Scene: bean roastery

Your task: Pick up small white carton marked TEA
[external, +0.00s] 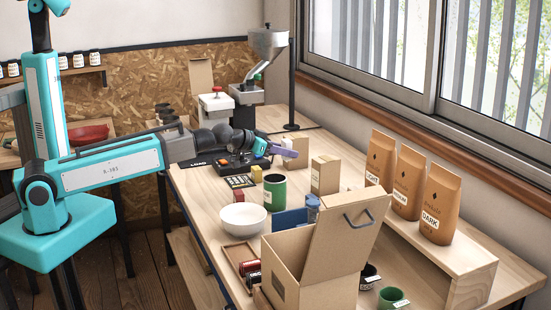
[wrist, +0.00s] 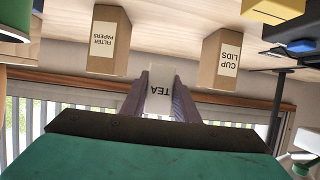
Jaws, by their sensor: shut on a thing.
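The small white carton marked TEA (wrist: 159,92) is between the two purple fingers of my gripper (wrist: 162,84) in the wrist view. Its label appears upside down there. The fingers are shut on its sides. In the external view my gripper (external: 282,154) reaches over the wooden table from the left, near a brown carton. The TEA carton is hard to make out there. I cannot tell how far it is above the table.
Brown cartons marked FILTER PAPERS (wrist: 108,42) and CUP LIDS (wrist: 224,55) stand on either side in the wrist view. A green mug (external: 274,190), a white bowl (external: 242,217) and an open cardboard box (external: 305,262) are nearer the camera. Coffee bags (external: 440,205) stand on the right-hand shelf.

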